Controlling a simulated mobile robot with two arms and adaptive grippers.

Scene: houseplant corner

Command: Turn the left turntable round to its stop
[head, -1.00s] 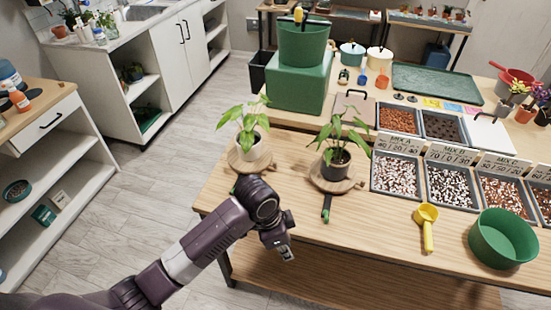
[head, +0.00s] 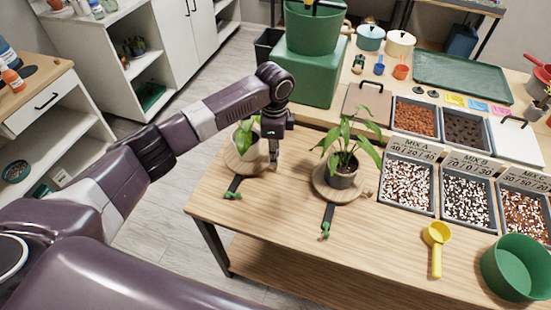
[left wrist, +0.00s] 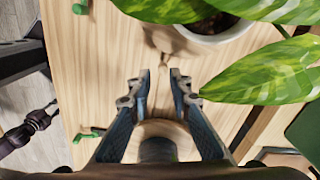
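The left turntable (head: 238,167) is a round wooden disc near the table's left end. It bears a leafy plant in a white pot (left wrist: 215,30). My left gripper (head: 273,165) points down at the disc's right side and partly hides the plant. In the left wrist view, its two fingers (left wrist: 161,76) are apart, with a small wooden knob (left wrist: 165,62) of the disc at the gap between the tips. Contact cannot be told. A dark strip with a green end (head: 234,190) lies in front of the disc. My right gripper is not in view.
Mix bins (head: 408,185), a yellow scoop (head: 436,245) and a green bowl (head: 515,268) are farther right. The front left table top is clear.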

